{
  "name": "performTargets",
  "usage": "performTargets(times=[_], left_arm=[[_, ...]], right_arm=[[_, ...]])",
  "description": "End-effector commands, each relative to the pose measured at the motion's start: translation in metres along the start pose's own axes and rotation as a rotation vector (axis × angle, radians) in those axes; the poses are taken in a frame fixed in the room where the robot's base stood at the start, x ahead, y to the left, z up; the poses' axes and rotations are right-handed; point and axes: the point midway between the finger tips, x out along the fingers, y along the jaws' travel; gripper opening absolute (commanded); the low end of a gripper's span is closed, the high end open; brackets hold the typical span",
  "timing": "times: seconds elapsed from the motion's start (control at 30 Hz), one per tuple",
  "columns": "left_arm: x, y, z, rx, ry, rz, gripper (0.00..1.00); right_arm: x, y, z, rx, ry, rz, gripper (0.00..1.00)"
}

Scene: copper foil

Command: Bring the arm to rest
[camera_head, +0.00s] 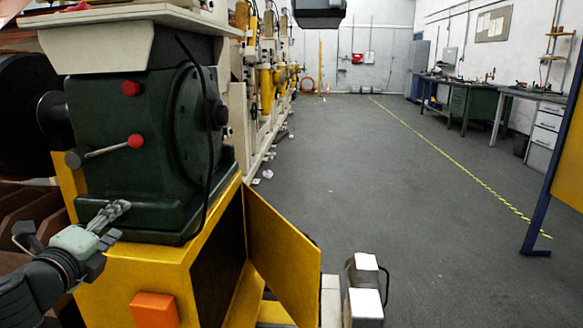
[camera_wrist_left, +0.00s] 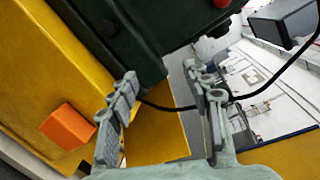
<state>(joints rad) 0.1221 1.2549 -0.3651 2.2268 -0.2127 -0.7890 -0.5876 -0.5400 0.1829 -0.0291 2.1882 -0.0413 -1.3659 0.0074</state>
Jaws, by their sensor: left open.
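My left gripper (camera_head: 112,225) is at the lower left of the head view, in front of the dark green machine housing (camera_head: 150,190) and above the yellow machine base (camera_head: 120,290). In the left wrist view, its two grey fingers (camera_wrist_left: 165,82) stand apart with nothing held between them. A black cable (camera_wrist_left: 262,90) passes behind the fingers in that view; whether it touches them I cannot tell. My right gripper is in neither view.
The green housing carries a lever with a red knob (camera_head: 136,141). An orange block (camera_head: 155,310) is on the yellow base, and a yellow door panel (camera_head: 283,255) stands open beside it. Workbenches (camera_head: 480,95) line the far right wall.

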Motion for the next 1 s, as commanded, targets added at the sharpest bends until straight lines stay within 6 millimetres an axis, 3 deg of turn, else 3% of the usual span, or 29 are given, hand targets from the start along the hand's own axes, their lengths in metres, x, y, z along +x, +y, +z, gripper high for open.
performTargets(times=[0.03, 0.17, 0.27, 0.4, 0.5, 0.6, 0.73, 0.87, 1.0], left_arm=[[0.0, 0.035, -0.017, -0.16, -0.01, 0.077, 0.49], [-0.013, 0.123, -0.055, -0.53, -0.085, 0.285, 0.49], [-0.037, 0.188, -0.088, -0.778, -0.166, 0.45, 0.49], [-0.089, 0.268, -0.139, -1.073, -0.306, 0.68, 0.49], [-0.133, 0.314, -0.176, -1.245, -0.42, 0.837, 0.49], [-0.175, 0.345, -0.208, -1.375, -0.527, 0.965, 0.49], [-0.214, 0.367, -0.237, -1.479, -0.63, 1.078, 0.49], [-0.232, 0.376, -0.249, -1.521, -0.678, 1.126, 0.49], [-0.235, 0.377, -0.251, -1.527, -0.687, 1.134, 0.49]], right_arm=[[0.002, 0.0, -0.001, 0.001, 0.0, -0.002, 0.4], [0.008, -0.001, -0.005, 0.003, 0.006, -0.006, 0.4], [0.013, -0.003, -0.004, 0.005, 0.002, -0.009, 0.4], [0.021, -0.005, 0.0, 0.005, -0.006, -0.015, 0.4], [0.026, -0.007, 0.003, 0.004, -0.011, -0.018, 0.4], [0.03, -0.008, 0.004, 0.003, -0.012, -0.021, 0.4], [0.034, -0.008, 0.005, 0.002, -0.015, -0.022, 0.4], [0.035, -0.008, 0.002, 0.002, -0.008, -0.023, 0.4], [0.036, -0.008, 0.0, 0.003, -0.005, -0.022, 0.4]])
